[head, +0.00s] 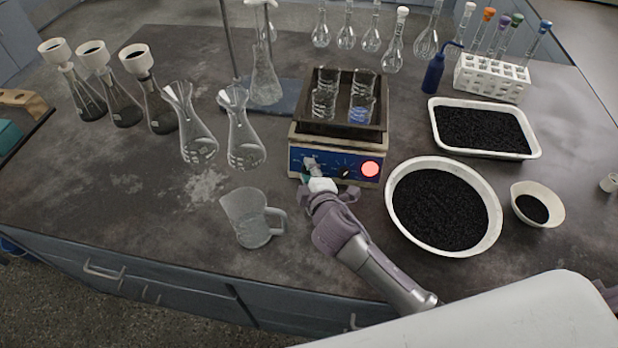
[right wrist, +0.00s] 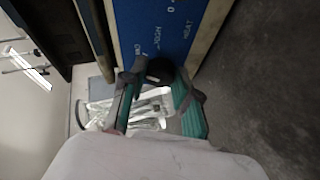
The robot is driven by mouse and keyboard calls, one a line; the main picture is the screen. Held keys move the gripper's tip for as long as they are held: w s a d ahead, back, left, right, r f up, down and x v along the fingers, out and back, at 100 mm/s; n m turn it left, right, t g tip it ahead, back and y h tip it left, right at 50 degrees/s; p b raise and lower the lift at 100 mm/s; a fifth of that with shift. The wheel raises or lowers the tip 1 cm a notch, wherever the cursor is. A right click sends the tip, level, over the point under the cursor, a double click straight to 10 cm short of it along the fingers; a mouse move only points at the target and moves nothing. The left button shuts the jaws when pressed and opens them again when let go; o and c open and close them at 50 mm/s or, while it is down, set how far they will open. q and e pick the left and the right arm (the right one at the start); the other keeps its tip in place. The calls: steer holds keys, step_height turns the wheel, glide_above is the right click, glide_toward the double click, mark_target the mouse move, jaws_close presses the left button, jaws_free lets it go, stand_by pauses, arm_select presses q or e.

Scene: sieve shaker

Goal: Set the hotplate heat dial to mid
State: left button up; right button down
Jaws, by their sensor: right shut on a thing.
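The hotplate (head: 335,152) stands at the middle of the bench with its blue front panel toward me. My right gripper (head: 311,172) is at the left part of this panel. In the right wrist view my right gripper (right wrist: 162,84) is shut on a black dial (right wrist: 160,70), with the word HEAT printed on the blue panel (right wrist: 165,22) near it. The dial's pointer is hidden, so its setting cannot be read. A second black dial (head: 344,172) and a lit red lamp (head: 370,169) show further right on the panel. My left gripper is not in view.
Several beakers (head: 324,103) stand in a dark tray on the hotplate. A glass jug (head: 250,217) stands front left of it. A large white bowl of black grains (head: 399,222) is close to its right. Conical flasks (head: 243,140) stand to its left.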

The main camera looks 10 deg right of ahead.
steer(key=shift+f+m+b, duration=0.15)
steer(key=shift+m+b, duration=0.5)
steer(key=shift+m, duration=0.05)
steer(key=c, duration=0.9)
jaws_free()
steer(key=shift+o, duration=0.2)
steer(key=v, duration=1.2)
steer(key=shift+a, duration=0.2)
steer(key=shift+s+f, duration=0.15)
steer(key=shift+f, duration=0.1)
